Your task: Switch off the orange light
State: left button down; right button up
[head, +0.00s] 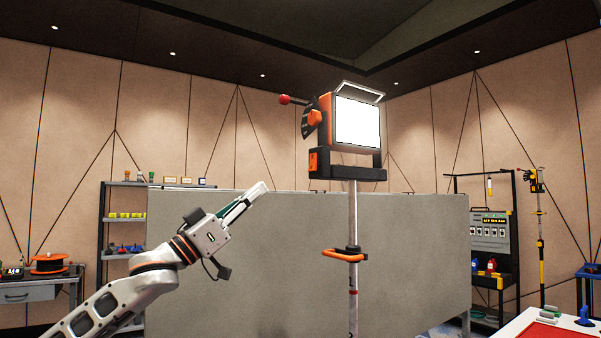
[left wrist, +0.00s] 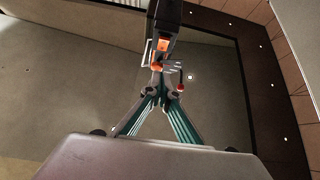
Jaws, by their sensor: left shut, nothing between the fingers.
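The orange light (head: 357,122) is a work lamp with an orange and black housing on a pole. Its square panel glows white in the head view. A lever with a red ball knob (head: 284,99) sticks out from its left side, by an orange hub. My left gripper (head: 265,187) is shut and empty, below and left of the lamp, apart from it in the head view. In the left wrist view, the lamp (left wrist: 163,45) stands beyond the shut fingertips (left wrist: 158,76), and the red knob (left wrist: 181,87) shows just right of them. My right gripper is not in view.
A grey partition (head: 250,260) stands behind the lamp pole (head: 352,225), which carries an orange handle (head: 343,255). Shelves (head: 125,220) stand at the left. A rack with a panel (head: 490,232) and a yellow-black stand (head: 540,235) are at the right. The air around the lamp is clear.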

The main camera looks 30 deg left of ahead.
aim_at(312, 163)
pick_arm(q)
jog(key=p+x, duration=0.2)
jog(key=x, duration=0.2)
jog(key=f+p+x, duration=0.1)
jog(key=x, duration=0.3)
jog(key=w+p+x, duration=0.1)
jog(key=p+x, duration=0.1)
jog(key=x, duration=0.2)
jog(key=shift+w+d+f+p, duration=0.1)
jog(key=shift+d+f+p, duration=0.2)
jog(key=shift+f+p, duration=0.05)
jog(key=shift+w+d+f, duration=0.1)
jog(key=shift+w+d, duration=0.05)
jog(key=shift+w, duration=0.3)
